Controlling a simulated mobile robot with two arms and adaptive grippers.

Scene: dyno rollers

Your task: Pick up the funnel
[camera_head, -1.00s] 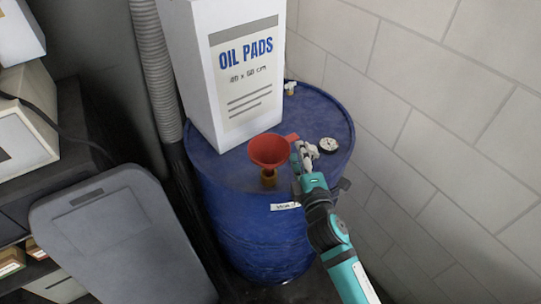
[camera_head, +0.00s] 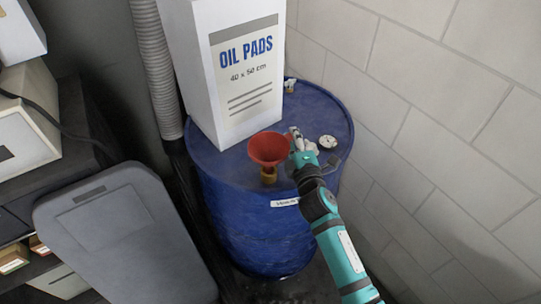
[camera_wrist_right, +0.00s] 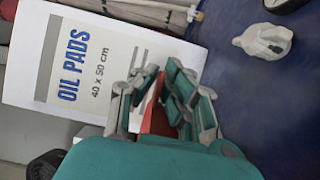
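The red funnel (camera_head: 268,148) stands upright on a brass-coloured fitting (camera_head: 268,175) on top of the blue drum (camera_head: 235,165). My right gripper (camera_head: 293,137) is at the funnel's right side, over the place of its side tab, which it hides in the head view. In the right wrist view, part of the red funnel (camera_wrist_right: 157,118) shows between the fingers of my right gripper (camera_wrist_right: 160,78). The fingers stand apart on either side of the red part; contact is hard to make out. My left gripper is not in view.
A tall white oil pads box (camera_head: 240,75) stands on the drum behind the funnel. A round gauge (camera_head: 327,142) and a small white valve (camera_head: 290,85) sit to the right. A block wall (camera_head: 430,120) is close on the right. A grey lidded bin (camera_head: 120,240) stands at front left.

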